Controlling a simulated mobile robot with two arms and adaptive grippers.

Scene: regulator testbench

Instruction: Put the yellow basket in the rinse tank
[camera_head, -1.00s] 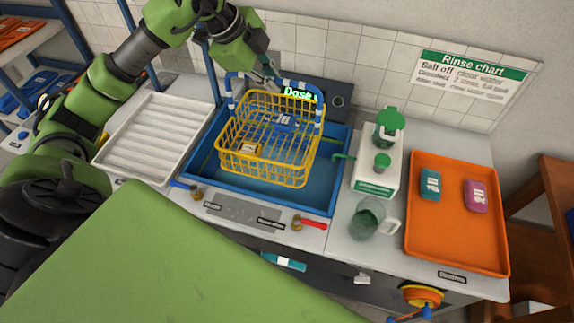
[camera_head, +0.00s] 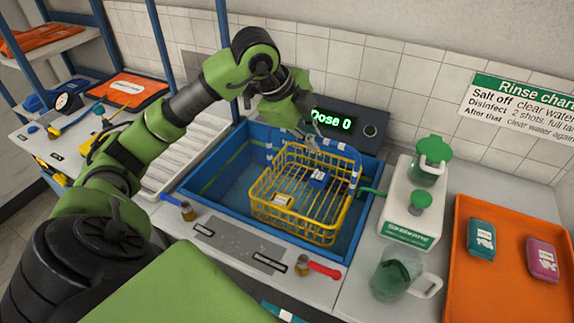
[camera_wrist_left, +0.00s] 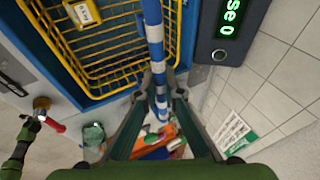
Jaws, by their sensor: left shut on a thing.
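The yellow wire basket (camera_head: 303,205) is within the walls of the blue rinse tank (camera_head: 212,208); I cannot tell whether it rests on the bottom. A blue and a yellow packet lie inside it. My left gripper (camera_head: 312,143) is shut on its blue-and-white striped handle (camera_wrist_left: 153,32), which passes between the fingers in the wrist view (camera_wrist_left: 160,98).
A display reading "Dose 0" (camera_head: 345,124) stands behind the tank. A white dispenser (camera_head: 411,215) and a green-tinted jug (camera_head: 392,277) stand to the right, beside an orange tray (camera_head: 500,290). A red-handled valve (camera_head: 322,270) is in front. A white ribbed tray (camera_head: 165,172) is left.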

